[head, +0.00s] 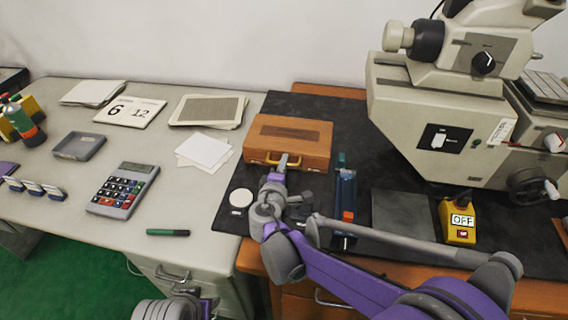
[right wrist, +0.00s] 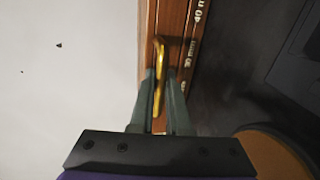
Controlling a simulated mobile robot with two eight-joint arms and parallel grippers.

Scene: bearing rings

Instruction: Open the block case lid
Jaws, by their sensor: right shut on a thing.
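The block case (head: 305,143) is a brown wooden box with a darker panel on its lid, which lies closed on top. A brass handle (head: 259,158) is on its front side. My right gripper (head: 283,163) reaches the case front from below. In the right wrist view my right gripper (right wrist: 160,80) has its two grey fingers closed around the brass handle (right wrist: 159,50), against the wooden case (right wrist: 178,20) with mm markings. My left gripper's fingers are not visible.
The case stands on a dark mat (head: 350,115). A white disc (head: 241,197) lies in front of it, and a blue tool (head: 346,190) stands to the right. The microscope (head: 440,120) fills the right. A calculator (head: 123,190) and a green marker (head: 167,232) lie left.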

